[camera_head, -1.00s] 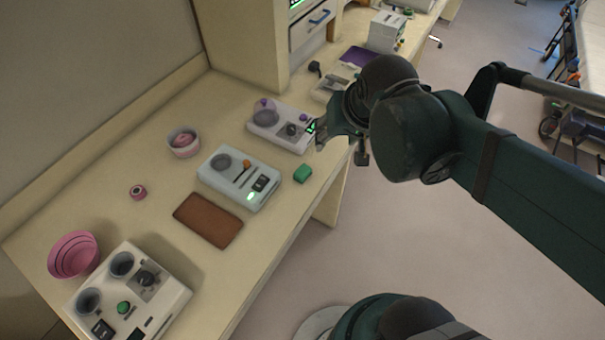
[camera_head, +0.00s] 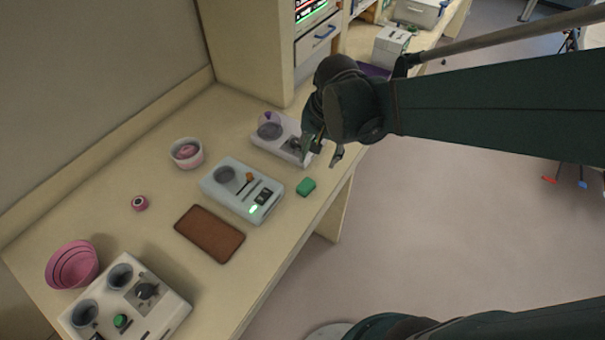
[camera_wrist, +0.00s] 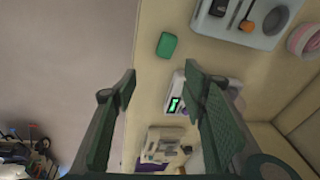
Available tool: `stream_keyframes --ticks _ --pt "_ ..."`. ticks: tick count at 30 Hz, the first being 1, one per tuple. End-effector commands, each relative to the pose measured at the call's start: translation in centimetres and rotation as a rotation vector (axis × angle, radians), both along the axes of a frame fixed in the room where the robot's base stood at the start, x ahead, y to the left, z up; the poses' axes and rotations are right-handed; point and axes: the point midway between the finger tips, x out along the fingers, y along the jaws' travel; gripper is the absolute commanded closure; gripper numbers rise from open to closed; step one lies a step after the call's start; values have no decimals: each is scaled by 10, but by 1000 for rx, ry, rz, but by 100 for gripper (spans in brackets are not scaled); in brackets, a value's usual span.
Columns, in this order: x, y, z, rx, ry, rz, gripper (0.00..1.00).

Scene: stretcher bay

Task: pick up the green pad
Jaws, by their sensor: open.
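The green pad (camera_head: 306,187) is a small green block lying on the cream counter (camera_head: 165,235) close to its front edge, just right of a grey device with an orange knob. My gripper (camera_head: 324,158) is open and empty above the counter, up and to the right of the pad in the head view, apart from it. In the wrist view the pad (camera_wrist: 166,45) lies on the counter beyond the open fingers (camera_wrist: 160,85), near the counter's edge. Nothing covers the pad in either view.
The grey device (camera_head: 242,190) stands left of the pad, and a white-purple device (camera_head: 270,131) stands behind it, by my gripper. A brown mat (camera_head: 209,234), pink bowl (camera_head: 72,265) and pink-white cup (camera_head: 187,153) lie farther left. Open floor (camera_head: 430,230) lies right of the counter.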

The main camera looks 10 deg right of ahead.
Motion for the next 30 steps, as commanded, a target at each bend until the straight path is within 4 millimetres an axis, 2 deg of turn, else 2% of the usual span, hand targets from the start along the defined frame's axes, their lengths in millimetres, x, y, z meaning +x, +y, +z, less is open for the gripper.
stream_keyframes --ticks 9,21,30 --pt "22 12 -41 17 89 -124 57" --pt "39 25 -93 20 190 -275 57" --pt "42 28 -108 17 218 -319 57"
